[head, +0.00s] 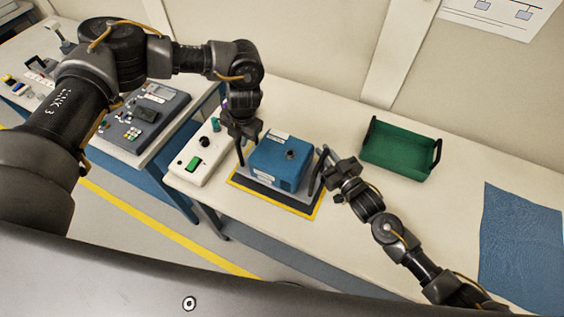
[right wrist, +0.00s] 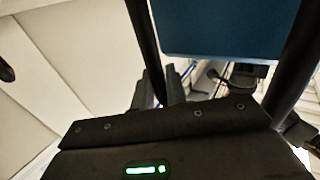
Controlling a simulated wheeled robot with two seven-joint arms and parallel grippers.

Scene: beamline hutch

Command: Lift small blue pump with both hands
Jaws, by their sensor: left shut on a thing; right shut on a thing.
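The small blue pump (head: 279,163) is a box with a dark knob on top and pale labels, at the middle of the head view. It is over a grey plate and a yellow-edged dark mat (head: 318,211); I cannot tell whether it touches the plate. My left gripper (head: 241,148) is shut on its left side. My right gripper (head: 319,170) is shut on its right side. In the right wrist view the pump's blue face (right wrist: 225,28) shows between the dark fingers. The exact contact points are hidden.
A green tray (head: 385,163) stands to the right on the pale table (head: 455,190). A white control box (head: 190,170) with a green switch is close on the left. A blue cloth (head: 520,245) lies at the far right. A grey console (head: 146,115) is on another bench.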

